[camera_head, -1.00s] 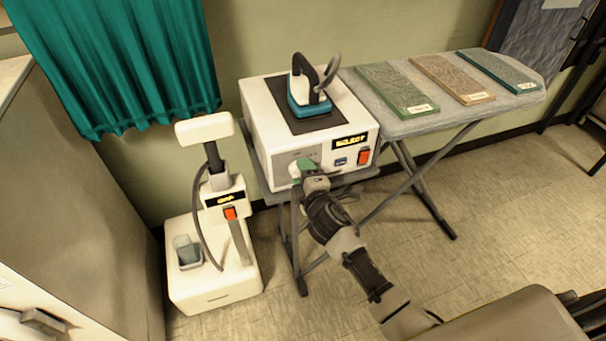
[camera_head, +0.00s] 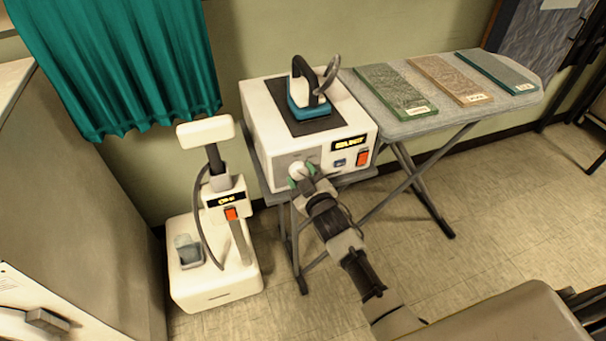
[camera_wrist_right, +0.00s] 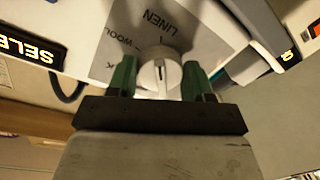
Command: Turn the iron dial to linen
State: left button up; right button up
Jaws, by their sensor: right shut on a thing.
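The white iron dial (camera_head: 298,168) is on the lower left of the front panel of the white ironing station (camera_head: 277,141). In the right wrist view the round dial (camera_wrist_right: 160,72) sits between the green fingers of my right gripper (camera_wrist_right: 159,82), which is shut on it. My right gripper (camera_head: 302,177) also shows in the head view. The word LINEN is printed above the dial in the wrist view, with WOOL to its left and another label partly readable. I cannot tell for sure which label the dial points to. My left gripper is not in view.
A teal and white iron (camera_head: 310,98) rests on the station's dark pad. The ironing board (camera_head: 440,115) behind carries green, tan and teal fabric panels. A white steamer (camera_head: 215,285) stands left. An orange switch (camera_head: 363,158) is right of the dial.

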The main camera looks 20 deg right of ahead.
jog(key=shift+f+m, duration=0.1)
jog(key=shift+m, duration=0.7)
jog(key=o, duration=0.9)
jog(key=s, duration=0.7)
jog(key=s+d, duration=0.1)
jog(key=s, duration=0.2)
jog(key=shift+s+d+r, duration=0.1)
jog(key=shift+s+r, duration=0.15)
jog(key=shift+s, duration=0.1)
